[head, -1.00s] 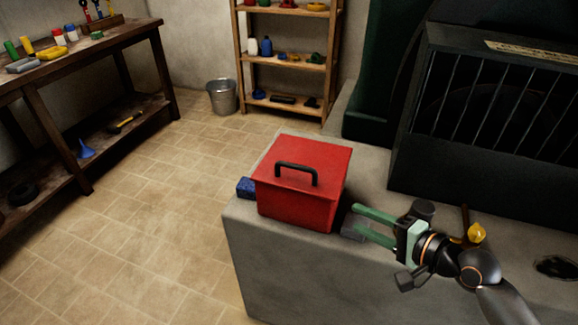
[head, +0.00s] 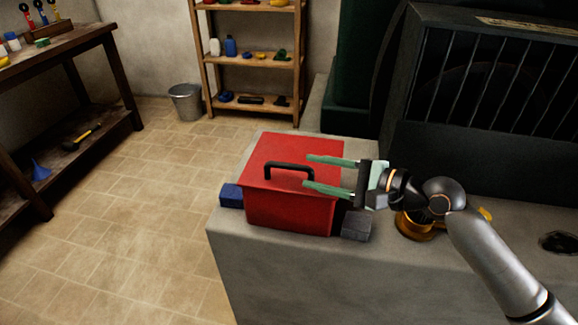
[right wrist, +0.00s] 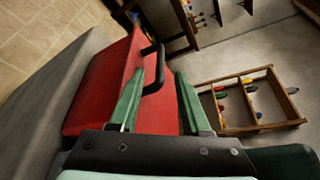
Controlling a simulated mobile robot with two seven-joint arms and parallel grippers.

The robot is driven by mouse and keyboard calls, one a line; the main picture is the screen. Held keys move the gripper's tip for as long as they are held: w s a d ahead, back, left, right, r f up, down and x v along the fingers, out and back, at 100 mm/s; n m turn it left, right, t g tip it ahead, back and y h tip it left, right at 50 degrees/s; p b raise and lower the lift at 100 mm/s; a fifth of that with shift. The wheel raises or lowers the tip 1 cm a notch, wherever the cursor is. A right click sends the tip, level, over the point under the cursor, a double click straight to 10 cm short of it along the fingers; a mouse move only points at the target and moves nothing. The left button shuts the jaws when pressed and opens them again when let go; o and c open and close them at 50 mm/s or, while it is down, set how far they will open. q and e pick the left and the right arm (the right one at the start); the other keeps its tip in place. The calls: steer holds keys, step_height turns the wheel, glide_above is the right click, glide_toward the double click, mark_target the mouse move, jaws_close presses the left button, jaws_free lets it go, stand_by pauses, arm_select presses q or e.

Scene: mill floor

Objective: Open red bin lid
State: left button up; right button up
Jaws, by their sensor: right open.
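The red bin (head: 290,212) stands on a grey stone ledge, its red lid (head: 300,151) shut. A black handle (head: 289,167) stands up from the lid. My right gripper (head: 305,173) is open, with its green fingers over the right part of the lid, pointing left at the handle. In the right wrist view the handle (right wrist: 154,68) shows beyond the fingertips, close to the left finger; whether they touch I cannot tell. Nothing is held. My left gripper is not in view.
A blue block (head: 231,195) lies left of the bin and a dark grey block (head: 356,225) right of it. An amber round object (head: 415,228) sits below my right wrist. A black barred machine (head: 480,110) stands behind. The ledge's front edge is close to the bin.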

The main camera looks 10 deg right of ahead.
mark_target(297, 168)
steer(key=x, duration=0.6)
steer(key=shift+w+a+b, duration=0.2)
steer(key=shift+w+b, duration=0.05)
steer(key=shift+b, duration=0.1)
jaws_close()
stand_by(1.1)
